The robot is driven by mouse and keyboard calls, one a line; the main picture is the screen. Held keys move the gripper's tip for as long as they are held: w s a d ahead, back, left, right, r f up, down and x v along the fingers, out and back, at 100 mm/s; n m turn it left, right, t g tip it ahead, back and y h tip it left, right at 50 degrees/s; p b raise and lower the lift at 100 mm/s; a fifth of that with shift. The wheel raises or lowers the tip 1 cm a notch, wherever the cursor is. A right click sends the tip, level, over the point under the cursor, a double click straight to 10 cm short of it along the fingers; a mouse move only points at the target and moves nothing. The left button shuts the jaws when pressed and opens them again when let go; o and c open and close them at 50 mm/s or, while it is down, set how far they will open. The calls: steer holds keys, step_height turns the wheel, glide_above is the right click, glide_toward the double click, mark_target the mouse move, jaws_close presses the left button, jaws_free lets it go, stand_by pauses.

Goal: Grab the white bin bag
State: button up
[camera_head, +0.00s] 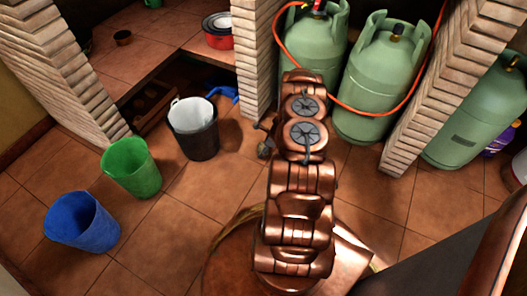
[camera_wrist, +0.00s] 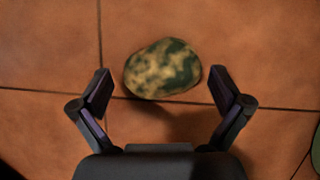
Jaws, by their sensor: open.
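A white bag-like lining (camera_head: 192,112) shows inside and over the rim of a dark bin (camera_head: 200,144), which stands upright on the floor left of my arm. My gripper (camera_wrist: 160,82) is open in the wrist view, its two fingers apart. A rounded, mottled green and yellow object (camera_wrist: 163,69) lies on the tiles between and just beyond the fingertips, touching neither. No white bag shows in the wrist view. In the head view my gripper is mostly hidden behind my arm, to the right of the dark bin.
A green bucket (camera_head: 131,168) and a blue bucket (camera_head: 82,222) stand left of the dark bin. Green gas cylinders (camera_head: 380,80) with an orange hose stand behind my arm between brick pillars (camera_head: 262,50). A red pot (camera_head: 218,40) sits on the tiled counter. Tiled floor is clear before the buckets.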

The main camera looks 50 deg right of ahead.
mark_target(263, 146)
steer(key=shift+w+f, duration=0.15)
steer(key=shift+f, duration=0.1)
steer(key=c, duration=1.1)
steer(key=shift+r, duration=0.15)
steer(key=shift+r+p, duration=0.3)
steer(key=r, duration=0.1)
steer(key=r+p, duration=0.2)
steer(key=shift+s+r, duration=0.2)
steer(key=shift+s, duration=0.05)
steer(key=s+p, duration=0.1)
steer(key=s, duration=0.4)
steer(key=s+a+p, duration=0.1)
steer(key=s, duration=0.4)
steer(key=s+a+p, duration=0.1)
steer(key=s, duration=0.4)
steer(key=shift+s+a+r, duration=0.1)
steer(key=shift+s+r, duration=0.1)
steer(key=shift+r, duration=0.2)
